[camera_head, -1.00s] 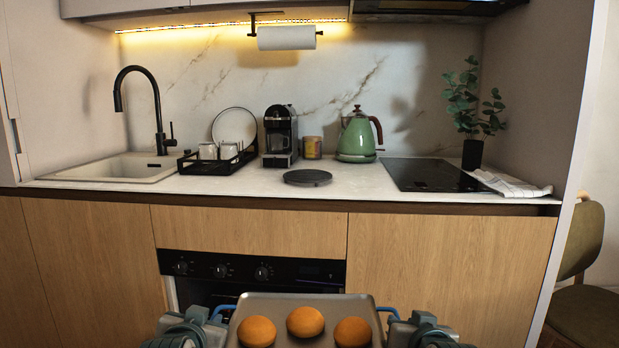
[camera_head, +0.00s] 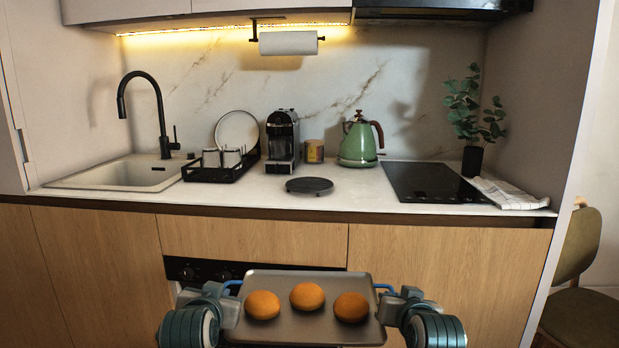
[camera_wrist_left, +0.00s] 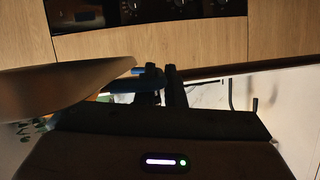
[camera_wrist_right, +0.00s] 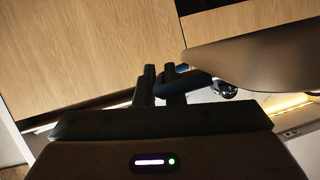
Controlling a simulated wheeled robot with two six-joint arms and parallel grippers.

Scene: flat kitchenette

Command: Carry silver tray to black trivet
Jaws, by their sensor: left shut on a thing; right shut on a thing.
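The silver tray (camera_head: 300,328) holds three orange-brown buns (camera_head: 307,296) and is in front of the cabinets, below counter height, in the head view. It has a blue handle at each side. My left gripper (camera_head: 232,290) is shut on the tray's left handle, and my right gripper (camera_head: 386,292) is shut on its right handle. The tray's edge also shows in the left wrist view (camera_wrist_left: 60,88) and in the right wrist view (camera_wrist_right: 270,62). The black trivet (camera_head: 310,185), a round flat disc, lies on the counter, above and behind the tray in the picture.
The counter (camera_head: 250,194) is clear around the trivet. Behind it stand a coffee machine (camera_head: 281,140), a small canister (camera_head: 314,151) and a green kettle (camera_head: 357,145). A dish rack (camera_head: 215,174) is left, a black cooktop (camera_head: 430,183) right. The oven (camera_head: 205,270) is behind the tray.

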